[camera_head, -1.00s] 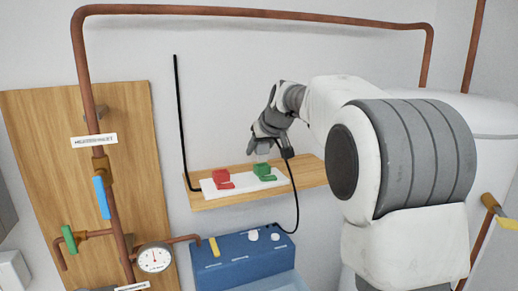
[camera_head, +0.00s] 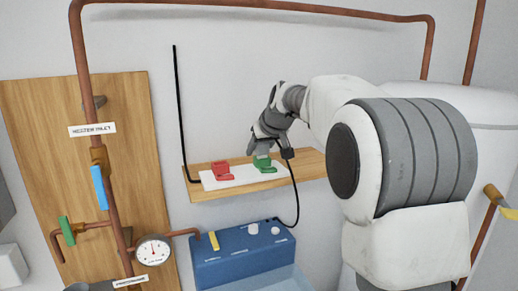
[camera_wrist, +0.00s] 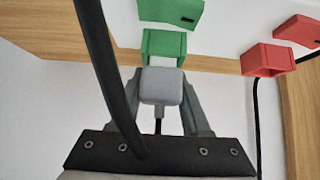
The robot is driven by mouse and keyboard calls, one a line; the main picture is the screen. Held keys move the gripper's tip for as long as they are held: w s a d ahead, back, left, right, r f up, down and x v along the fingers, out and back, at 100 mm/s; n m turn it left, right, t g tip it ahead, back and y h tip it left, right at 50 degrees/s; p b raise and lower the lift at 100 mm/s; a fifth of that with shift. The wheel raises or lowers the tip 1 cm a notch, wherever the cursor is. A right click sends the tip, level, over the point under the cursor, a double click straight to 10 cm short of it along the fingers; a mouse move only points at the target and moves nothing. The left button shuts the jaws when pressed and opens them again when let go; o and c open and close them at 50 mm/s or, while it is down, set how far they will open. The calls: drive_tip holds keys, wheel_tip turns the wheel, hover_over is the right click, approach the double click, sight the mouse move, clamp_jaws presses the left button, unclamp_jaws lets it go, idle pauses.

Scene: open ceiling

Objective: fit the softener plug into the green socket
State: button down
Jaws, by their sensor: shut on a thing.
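The grey softener plug (camera_wrist: 161,88) sits between the two fingers of my gripper (camera_wrist: 161,105), which is shut on it. A thin black cord runs from its near end. In the head view, my gripper (camera_head: 264,150) is just above the green socket (camera_head: 266,165) on the white plate, and the plug itself is hard to make out.
A red socket (camera_head: 222,171) stands left of the green one on the same white plate (camera_head: 240,177), on a wooden shelf (camera_head: 310,164). A black cable (camera_head: 297,200) hangs from my gripper toward the blue box (camera_head: 235,258) below. Copper pipes (camera_head: 85,60) frame the left and top.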

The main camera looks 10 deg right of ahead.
drive_tip(key=shift+f, duration=0.4)
drive_tip(key=shift+c, duration=1.4)
unclamp_jaws()
drive_tip(key=b+v, duration=0.1)
drive_tip(key=v, duration=1.6)
drive_tip(key=shift+s+r+b, duration=0.15)
drive_tip(key=shift+r+b, duration=0.05)
drive_tip(key=shift+b, duration=0.1)
drive_tip(key=s+a+f+m+g+h, duration=0.1)
drive_tip(key=s+f, duration=1)
drive_tip(key=s, duration=0.3)
drive_tip(key=s+a+f+m+g, duration=0.1)
drive_tip(key=s+f+g, duration=0.1)
drive_tip(key=s+f, duration=1)
drive_tip(key=s, duration=0.3)
drive_tip(key=shift+s+f+h, duration=0.15)
drive_tip(key=shift+s+h, duration=0.05)
drive_tip(key=shift+h, duration=0.2)
